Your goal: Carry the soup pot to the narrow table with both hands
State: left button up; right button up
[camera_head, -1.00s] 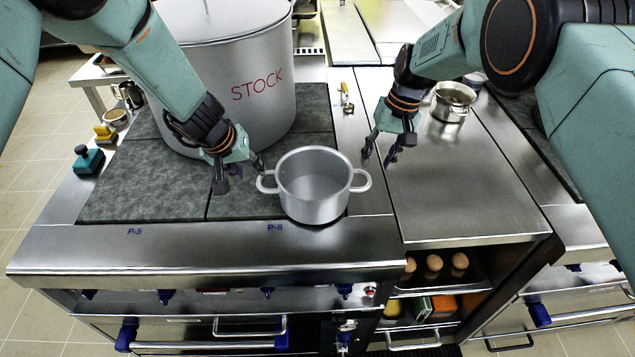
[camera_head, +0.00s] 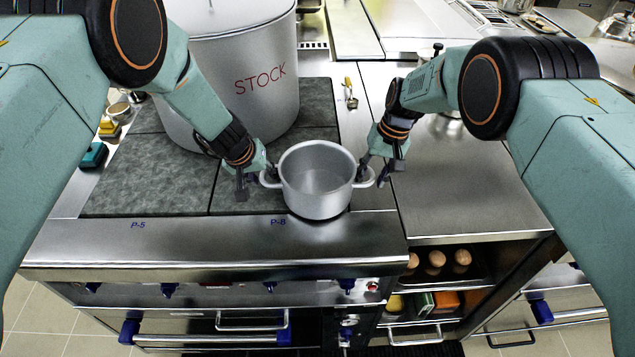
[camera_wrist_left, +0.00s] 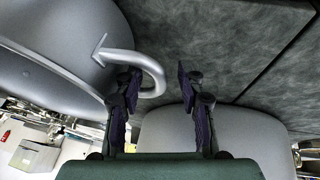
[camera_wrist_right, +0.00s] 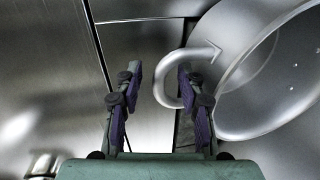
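The soup pot (camera_head: 317,200), a small grey two-handled pot, stands upright on the dark front plate of the stove. My left gripper (camera_head: 257,180) is open at its left handle. In the left wrist view the handle loop (camera_wrist_left: 150,62) reaches between the spread fingers (camera_wrist_left: 158,85), one finger overlapping the loop. My right gripper (camera_head: 374,175) is open at the right handle. In the right wrist view the handle's outer bend (camera_wrist_right: 162,90) lies between the spread fingers (camera_wrist_right: 158,78). I cannot tell whether either finger touches. The narrow table is not identifiable in view.
A clear steel counter (camera_head: 450,190) lies to the right. Eggs (camera_head: 436,259) sit on a shelf below it. A teal-handled item (camera_head: 93,155) is at the stove's left edge.

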pick_arm(q)
jog(key=shift+a+f, duration=0.1)
pick_arm(e)
jog(key=shift+s+a+f, duration=0.1)
jog(key=shift+a, duration=0.1)
pick_arm(q)
jog(key=shift+s, duration=0.1)
pick_arm(e)
jog(key=shift+d, duration=0.15)
pick_arm(q)
jog(key=shift+c, duration=0.7)
pick_arm(e)
jog(key=shift+c, duration=0.7)
pick_arm(q)
jog(key=c, duration=0.6)
pick_arm(e)
jog(key=c, duration=0.6)
pick_arm(q)
grip_shut()
pick_arm(e)
grip_shut()
jog(key=shift+d, duration=0.1)
pick_arm(q)
jog(key=shift+w, duration=0.2)
